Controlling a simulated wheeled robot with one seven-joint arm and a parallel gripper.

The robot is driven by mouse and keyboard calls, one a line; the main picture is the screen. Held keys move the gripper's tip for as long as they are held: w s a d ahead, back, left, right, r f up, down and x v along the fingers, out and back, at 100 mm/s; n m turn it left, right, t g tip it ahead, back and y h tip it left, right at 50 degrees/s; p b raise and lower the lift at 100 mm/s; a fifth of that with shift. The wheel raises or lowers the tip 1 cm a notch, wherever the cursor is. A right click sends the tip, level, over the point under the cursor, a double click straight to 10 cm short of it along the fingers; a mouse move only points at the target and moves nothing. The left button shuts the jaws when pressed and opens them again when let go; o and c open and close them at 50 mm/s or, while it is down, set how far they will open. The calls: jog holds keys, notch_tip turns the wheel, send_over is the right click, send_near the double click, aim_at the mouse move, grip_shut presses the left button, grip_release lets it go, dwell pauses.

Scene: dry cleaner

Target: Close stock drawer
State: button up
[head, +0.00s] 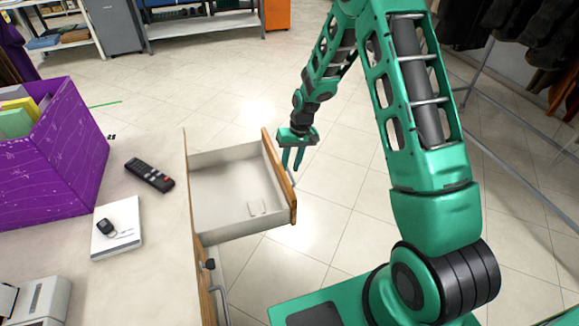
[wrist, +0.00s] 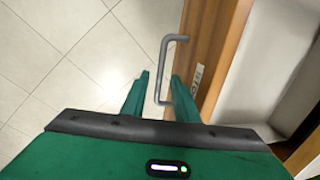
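The stock drawer (head: 235,185) is pulled well out of the counter, with pale inner walls and a wooden front (head: 279,176). A few small pale pieces show on its floor. The wrist view shows the wooden front (wrist: 222,50) with a white label, its text hard to read, and a grey bar handle (wrist: 166,62). My gripper (head: 292,158) is at the outer side of the drawer front, by the handle. In the wrist view my gripper (wrist: 160,95) is open, its fingers on either side of the handle's near part. Contact with the handle cannot be told.
The counter top (head: 155,225) holds a purple box (head: 50,160), a black remote (head: 150,175) and a white pad (head: 115,232) with a key fob. Another handle (head: 220,303) shows below the drawer. A clothes rack stands at the right. The tiled floor beyond the drawer is clear.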

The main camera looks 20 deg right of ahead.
jog(key=shift+f, duration=0.35)
jog(key=shift+c, duration=0.7)
grip_shut()
dwell(0.6)
